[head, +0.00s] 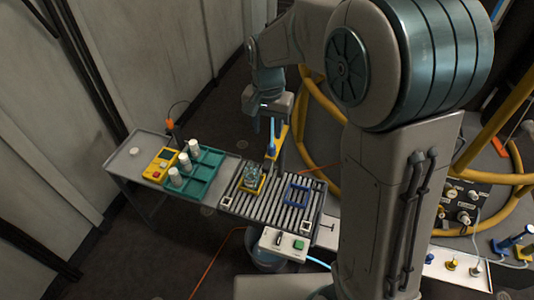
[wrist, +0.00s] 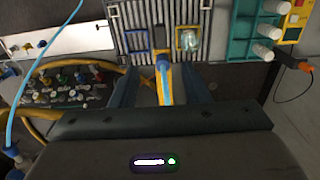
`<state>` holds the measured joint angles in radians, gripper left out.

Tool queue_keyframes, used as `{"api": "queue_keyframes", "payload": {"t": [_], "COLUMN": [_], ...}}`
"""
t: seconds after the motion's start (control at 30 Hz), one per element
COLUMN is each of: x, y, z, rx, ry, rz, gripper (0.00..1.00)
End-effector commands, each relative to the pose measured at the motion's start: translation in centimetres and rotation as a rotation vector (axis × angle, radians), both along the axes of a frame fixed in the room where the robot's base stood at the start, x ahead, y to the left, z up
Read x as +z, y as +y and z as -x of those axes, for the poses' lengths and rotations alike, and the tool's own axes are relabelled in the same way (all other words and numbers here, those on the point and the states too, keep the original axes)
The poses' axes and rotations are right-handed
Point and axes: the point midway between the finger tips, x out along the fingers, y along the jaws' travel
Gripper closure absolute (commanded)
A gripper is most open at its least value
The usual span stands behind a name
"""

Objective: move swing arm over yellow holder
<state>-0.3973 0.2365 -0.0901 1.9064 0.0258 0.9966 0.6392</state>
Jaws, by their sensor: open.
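The swing arm (head: 280,142) is a yellow bar with a blue part, standing at the back edge of the roller table. In the wrist view the swing arm (wrist: 163,80) lies between my open fingers, its end pointing to the gap between the two holders. The yellow holder (head: 243,188) is a square frame on the rollers with a clear, glassy piece in it. In the wrist view the yellow holder (wrist: 180,47) is right of the arm's end. My gripper (head: 269,128) is above the table's back edge; its fingers (wrist: 163,76) straddle the arm, contact unclear.
A blue square frame (head: 297,201) lies on the rollers, right of the yellow holder. A teal tray (head: 200,176) with several white cylinders and a yellow device (head: 160,164) stand to the left. A control box (head: 283,242) with a green button is at the front. Yellow rails (head: 333,118) curve behind.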

Motion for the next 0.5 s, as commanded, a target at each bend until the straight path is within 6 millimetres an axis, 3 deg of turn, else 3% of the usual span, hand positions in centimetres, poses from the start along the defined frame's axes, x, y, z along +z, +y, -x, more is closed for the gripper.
{"api": "queue_keyframes", "payload": {"t": [0.17, 0.5], "x": [-1.4, -8.3], "y": [0.2, 0.1], "z": [-0.2, -0.1], "rx": [-0.006, -0.006], "ry": [0.006, 0.010], "rz": [0.003, 0.004], "gripper": [0.58, 0.58]}}
